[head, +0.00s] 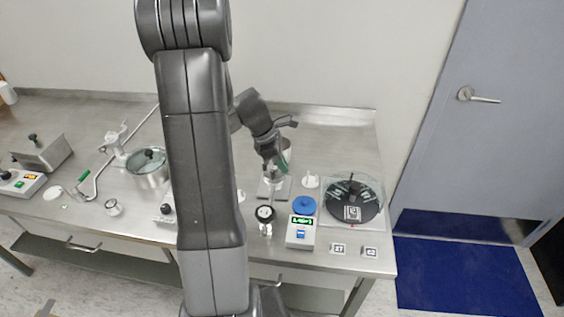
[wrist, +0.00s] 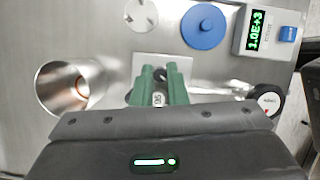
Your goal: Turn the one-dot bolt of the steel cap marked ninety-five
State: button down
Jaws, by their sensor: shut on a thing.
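The steel cap marked 95 (wrist: 158,100) shows as a small label between the green fingers of my gripper (wrist: 161,70) in the wrist view. My gripper is also in the head view (head: 274,168), pointing down over the steel fitting on its pale square plate (wrist: 187,62). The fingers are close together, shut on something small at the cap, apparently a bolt. They hide it, and I cannot make out its dots. A steel tube (wrist: 215,89) runs right from the cap to a black-rimmed gauge (wrist: 268,101).
A steel cup (wrist: 68,88) stands left of my fingers in the wrist view. A blue disc (head: 304,206), a display box (head: 301,234), a white holder (head: 310,180) and a black dial (head: 352,212) stand nearby. A pot (head: 149,178) stands further left.

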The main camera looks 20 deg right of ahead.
jog(key=m+g, duration=0.1)
jog(key=m, duration=0.1)
jog(key=m+y+p, duration=0.1)
jog(key=m, duration=0.2)
jog(key=shift+w+d+g, duration=0.1)
jog(key=shift+w+g, duration=0.05)
jog(key=shift+g, duration=0.25)
jog(key=shift+d+m+g+y+p, duration=0.1)
jog(key=shift+m+g+y+p, duration=0.25)
jog(key=shift+m, duration=0.85)
jog(key=shift+m+g+y, duration=0.15)
jog(key=shift+m+y, duration=0.3)
jog(key=shift+m, duration=0.75)
jog(key=c, duration=1.4)
grip_release()
jog(key=shift+c, duration=0.2)
jog(key=shift+r, duration=0.1)
jog(key=b+v, duration=0.1)
jog(key=v, duration=1.2)
jog(key=shift+r+b, duration=0.3)
jog(key=shift+b, duration=0.05)
jog(key=shift+w, duration=0.1)
